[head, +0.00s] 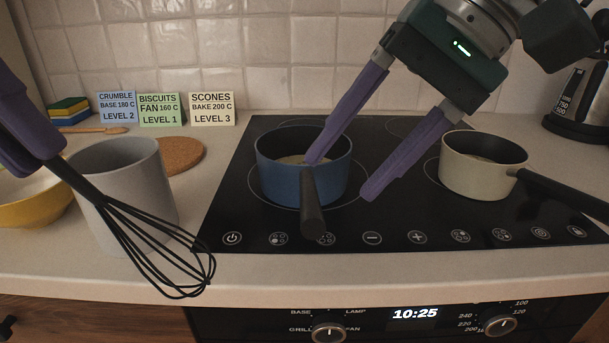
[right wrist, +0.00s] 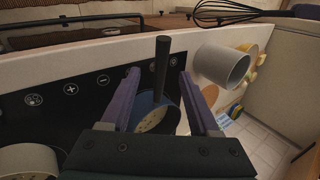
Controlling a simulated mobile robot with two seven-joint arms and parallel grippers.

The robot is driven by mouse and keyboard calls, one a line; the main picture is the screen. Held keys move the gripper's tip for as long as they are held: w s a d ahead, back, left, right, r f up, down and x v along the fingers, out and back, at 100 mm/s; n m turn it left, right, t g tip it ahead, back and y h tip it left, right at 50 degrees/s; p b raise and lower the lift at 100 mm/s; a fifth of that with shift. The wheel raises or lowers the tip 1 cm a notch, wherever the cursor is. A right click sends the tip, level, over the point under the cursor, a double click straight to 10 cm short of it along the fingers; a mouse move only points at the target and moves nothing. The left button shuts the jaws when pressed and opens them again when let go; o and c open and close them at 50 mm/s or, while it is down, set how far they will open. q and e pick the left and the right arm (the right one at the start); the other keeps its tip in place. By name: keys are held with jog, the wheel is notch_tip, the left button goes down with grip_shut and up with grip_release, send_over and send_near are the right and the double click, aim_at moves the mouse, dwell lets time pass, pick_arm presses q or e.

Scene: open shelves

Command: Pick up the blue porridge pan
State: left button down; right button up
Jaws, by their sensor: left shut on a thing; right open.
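The blue porridge pan (head: 275,184) stands upright on the black hob, with pale contents inside and its dark handle (head: 313,212) pointing to the front. My right gripper (head: 339,178) is open and empty, above and beside the pan. In the head view one finger overlaps the pan's near rim by the handle and the other is to its right. In the right wrist view the pan (right wrist: 149,104) and handle show between the spread fingers (right wrist: 159,73); contact cannot be told. My left gripper (head: 52,150) is shut on a black whisk (head: 150,240), which also shows in the right wrist view (right wrist: 235,12).
A cream pan (head: 465,178) stands on the hob (head: 400,225) to the right. A grey pot (head: 130,185), yellow bowl (head: 35,215) and cork mat (head: 182,153) are at left. Three recipe cards (head: 160,110) stand behind. A kettle (head: 580,100) is at far right.

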aim_at(316, 199)
jog(key=x, duration=0.5)
jog(key=shift+a, duration=0.15)
grip_shut()
jog(key=shift+r, duration=0.1)
dwell(1.1)
